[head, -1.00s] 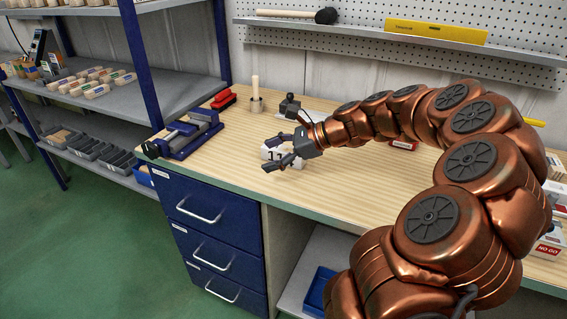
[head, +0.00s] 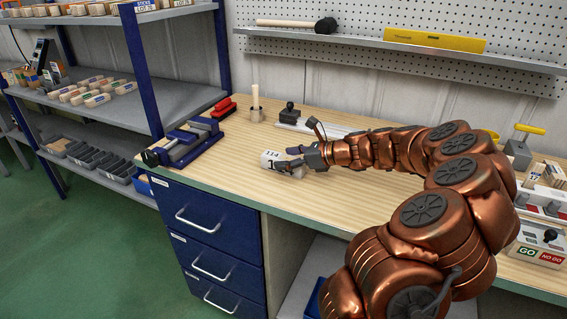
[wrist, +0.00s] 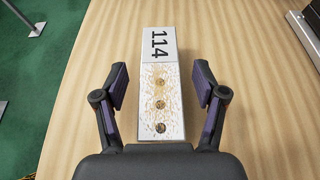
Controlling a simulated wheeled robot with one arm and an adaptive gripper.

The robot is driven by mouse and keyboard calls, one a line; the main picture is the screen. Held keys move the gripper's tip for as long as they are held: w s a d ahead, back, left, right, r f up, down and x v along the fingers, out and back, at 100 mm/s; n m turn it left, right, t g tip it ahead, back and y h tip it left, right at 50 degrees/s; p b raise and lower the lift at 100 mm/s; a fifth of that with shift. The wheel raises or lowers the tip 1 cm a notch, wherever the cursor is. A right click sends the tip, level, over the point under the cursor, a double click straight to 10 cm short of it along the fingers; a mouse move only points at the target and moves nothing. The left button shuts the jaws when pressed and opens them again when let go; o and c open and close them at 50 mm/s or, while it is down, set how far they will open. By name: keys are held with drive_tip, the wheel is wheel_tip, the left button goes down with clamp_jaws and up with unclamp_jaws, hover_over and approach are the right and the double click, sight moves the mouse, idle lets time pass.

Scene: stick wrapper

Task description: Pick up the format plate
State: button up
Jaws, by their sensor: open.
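The format plate (wrist: 160,85) is a light, narrow plate marked 114, with brown speckles and several round holes down its middle. In the wrist view it lies on the wooden workbench between the two fingers of my gripper (wrist: 160,95). My gripper is open, with a finger on each side of the plate and a visible gap at each side. In the head view the plate (head: 271,158) shows at the tips of my gripper (head: 296,161), near the bench's front edge.
A blue vise (head: 186,142) sits at the bench's left corner. A red-handled brush (head: 223,108), a stick in a holder (head: 255,107) and a dark-knobbed device (head: 291,115) stand at the back. A GO/NO GO block (head: 538,247) is at the right.

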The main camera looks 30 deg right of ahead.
drive_tip(key=shift+w+a+f, duration=0.25)
drive_tip(key=shift+w+a, duration=0.05)
drive_tip(key=shift+w, duration=0.3)
clamp_jaws()
